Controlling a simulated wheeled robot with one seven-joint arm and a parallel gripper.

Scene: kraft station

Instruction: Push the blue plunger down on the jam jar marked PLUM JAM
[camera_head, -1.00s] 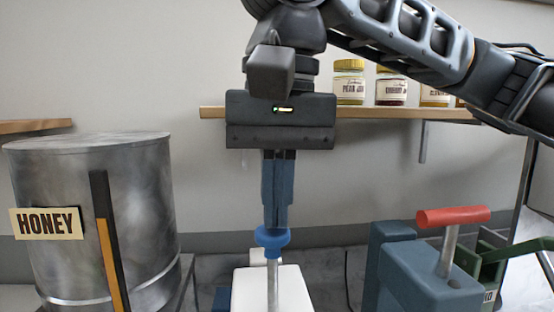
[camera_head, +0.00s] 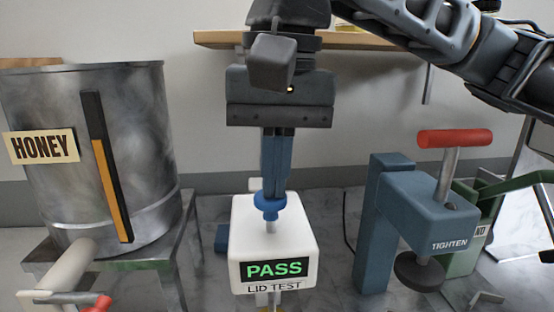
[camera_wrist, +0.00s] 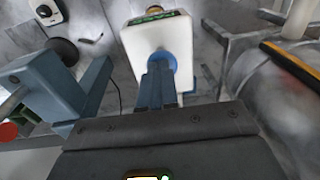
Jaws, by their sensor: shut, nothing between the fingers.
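The blue plunger (camera_head: 271,203) sits on a short metal rod above the white lid tester (camera_head: 250,245). The tester's green display reads PASS, with LID TEST below it. My gripper (camera_head: 272,190) is shut and empty, pointing down with its fingertips on the plunger's top. The wrist view also shows the fingertips (camera_wrist: 160,66) against the blue plunger (camera_wrist: 171,61). Part of a jar (camera_head: 263,299) shows under the tester, cut off by the frame's bottom edge. Its label cannot be read, so PLUM JAM is not confirmed.
A steel HONEY drum (camera_head: 140,130) stands on a metal stand at left. A blue TIGHTEN press (camera_head: 425,205) with a red handle (camera_head: 455,138) stands at right, beside a green device (camera_head: 468,255). A wooden shelf (camera_head: 218,39) is behind.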

